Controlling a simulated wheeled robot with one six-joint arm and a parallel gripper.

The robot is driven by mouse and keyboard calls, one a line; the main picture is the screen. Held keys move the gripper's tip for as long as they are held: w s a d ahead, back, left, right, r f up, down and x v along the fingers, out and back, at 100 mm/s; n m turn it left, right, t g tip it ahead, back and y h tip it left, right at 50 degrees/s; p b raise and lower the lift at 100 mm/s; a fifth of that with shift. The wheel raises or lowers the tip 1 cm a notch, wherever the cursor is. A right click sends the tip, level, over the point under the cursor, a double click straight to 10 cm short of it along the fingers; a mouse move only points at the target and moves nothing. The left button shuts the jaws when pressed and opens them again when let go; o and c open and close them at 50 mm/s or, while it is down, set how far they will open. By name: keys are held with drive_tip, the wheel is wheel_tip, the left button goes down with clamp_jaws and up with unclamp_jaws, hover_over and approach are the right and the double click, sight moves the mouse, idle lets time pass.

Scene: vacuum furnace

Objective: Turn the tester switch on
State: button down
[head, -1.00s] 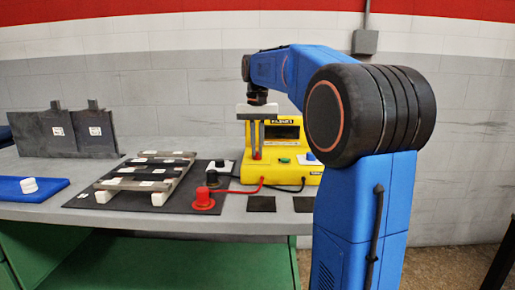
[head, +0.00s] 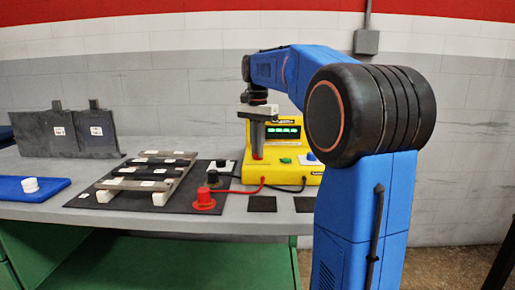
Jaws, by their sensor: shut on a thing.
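The yellow tester (head: 301,172) stands on the grey table, and its display (head: 284,132) is lit with green characters. A green button (head: 285,160) and a blue knob (head: 310,156) sit on its lower front. My gripper (head: 257,154) points down in front of the tester's left side, its fingers shut on a small red switch. Only a bit of the red switch (head: 257,157) shows at the fingertips; the fingers hide the rest, so its exact position cannot be told.
A red clamp (head: 203,199) and a black clamp (head: 213,178) have cables running to the tester. Dark bars lie on a rack (head: 163,197) on a black mat. Dark plates (head: 75,133) stand at the back left.

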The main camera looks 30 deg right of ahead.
idle(0.3)
drive_tip(key=c, duration=1.9)
unclamp_jaws()
drive_tip(key=shift+o, duration=0.2)
wheel_tip(320, 180, up, 17)
drive_tip(key=shift+r, duration=0.2)
